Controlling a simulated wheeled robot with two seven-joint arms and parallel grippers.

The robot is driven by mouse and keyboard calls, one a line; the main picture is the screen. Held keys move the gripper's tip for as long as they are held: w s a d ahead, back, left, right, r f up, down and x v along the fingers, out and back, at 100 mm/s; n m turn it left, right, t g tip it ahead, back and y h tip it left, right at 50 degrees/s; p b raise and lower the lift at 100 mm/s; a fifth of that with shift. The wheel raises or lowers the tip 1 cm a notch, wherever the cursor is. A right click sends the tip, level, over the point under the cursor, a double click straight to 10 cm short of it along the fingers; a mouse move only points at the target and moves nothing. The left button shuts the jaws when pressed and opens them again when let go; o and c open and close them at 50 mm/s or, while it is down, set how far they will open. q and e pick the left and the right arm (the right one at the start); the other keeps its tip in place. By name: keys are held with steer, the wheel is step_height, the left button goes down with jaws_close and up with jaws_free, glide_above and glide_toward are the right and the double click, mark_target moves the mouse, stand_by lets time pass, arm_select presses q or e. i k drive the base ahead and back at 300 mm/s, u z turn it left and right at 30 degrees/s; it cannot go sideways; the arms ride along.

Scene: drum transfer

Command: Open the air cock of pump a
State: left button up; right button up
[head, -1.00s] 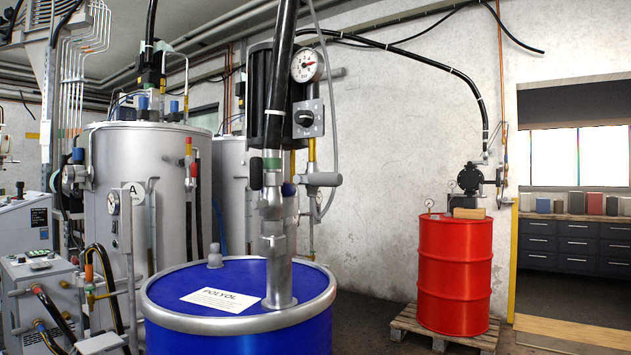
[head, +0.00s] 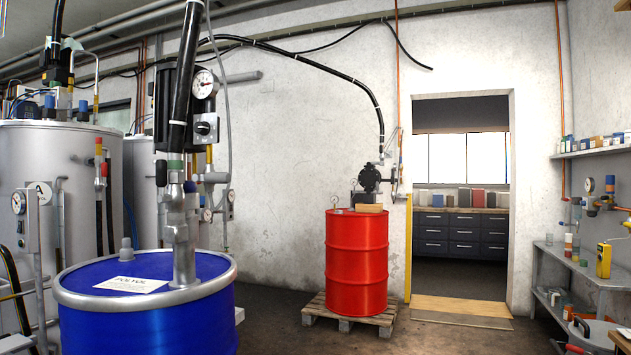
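A blue drum (head: 150,315) labelled POLYOL stands at the front left. A pump (head: 176,110) with a black body rises from its lid on a metal tube. The pump carries a round gauge (head: 205,84) and a black knob (head: 204,128) on a grey plate. Neither gripper is in view.
A wooden pallet (head: 349,315) carries the red drum. A steel tank (head: 75,180) marked A stands at the left. The doorway (head: 459,260) has a wooden board (head: 462,306) across its floor. Shelves (head: 592,150) line the right wall. Floor between the drums looks clear.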

mark_target(208, 177)
steer(key=z, duration=0.15)
steer(key=k, duration=0.45)
steer(key=z, duration=0.5)
steer(key=i, duration=1.65)
steer(key=u, duration=1.1)
